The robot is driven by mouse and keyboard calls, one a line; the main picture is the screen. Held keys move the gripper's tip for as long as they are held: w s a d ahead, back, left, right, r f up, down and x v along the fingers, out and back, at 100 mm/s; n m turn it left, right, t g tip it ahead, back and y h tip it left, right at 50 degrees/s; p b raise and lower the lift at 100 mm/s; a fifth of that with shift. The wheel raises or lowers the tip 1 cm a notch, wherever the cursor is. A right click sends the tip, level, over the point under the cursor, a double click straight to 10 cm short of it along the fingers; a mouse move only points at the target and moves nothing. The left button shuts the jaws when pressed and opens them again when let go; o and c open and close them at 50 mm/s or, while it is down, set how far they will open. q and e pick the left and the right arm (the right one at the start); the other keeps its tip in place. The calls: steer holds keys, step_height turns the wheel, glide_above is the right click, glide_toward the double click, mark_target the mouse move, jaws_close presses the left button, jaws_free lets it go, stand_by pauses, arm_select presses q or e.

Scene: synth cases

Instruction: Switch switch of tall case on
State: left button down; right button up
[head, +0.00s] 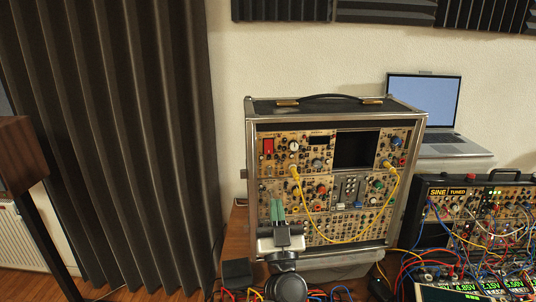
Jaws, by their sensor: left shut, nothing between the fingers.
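The tall case (253,155) stands upright on the table, with a black top handle and a tan panel full of knobs and sockets. A red switch (268,146) sits at the upper left of its panel; I cannot tell its position. A yellow cable (343,242) hangs in a loop across the panel. My left gripper (278,209) is in front of the lower left of the panel, below the red switch, with its green fingers shut and empty. It hides part of the lower panel. I cannot tell whether it touches the case. My right gripper is not in view.
A lower case (455,192) labelled SINE TUNED stands at the right, with many cables. More modules with lit displays (440,294) are at the bottom right. A laptop (424,101) is behind at the right. A dark curtain (120,130) hangs at the left.

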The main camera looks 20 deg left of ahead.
mark_target(269, 149)
arm_select(q)
steer(key=p+x, duration=0.4)
steer(key=x, duration=0.7)
steer(key=shift+w+a+f, duration=0.15)
steer(key=shift+w, duration=0.1)
steer(key=shift+w+a+f, duration=0.1)
steer(key=shift+w+a, duration=0.05)
steer(key=shift+w, duration=0.25)
steer(key=shift+w+a+f, duration=0.1)
steer(key=shift+w+a, duration=0.05)
steer(key=shift+w, duration=0.25)
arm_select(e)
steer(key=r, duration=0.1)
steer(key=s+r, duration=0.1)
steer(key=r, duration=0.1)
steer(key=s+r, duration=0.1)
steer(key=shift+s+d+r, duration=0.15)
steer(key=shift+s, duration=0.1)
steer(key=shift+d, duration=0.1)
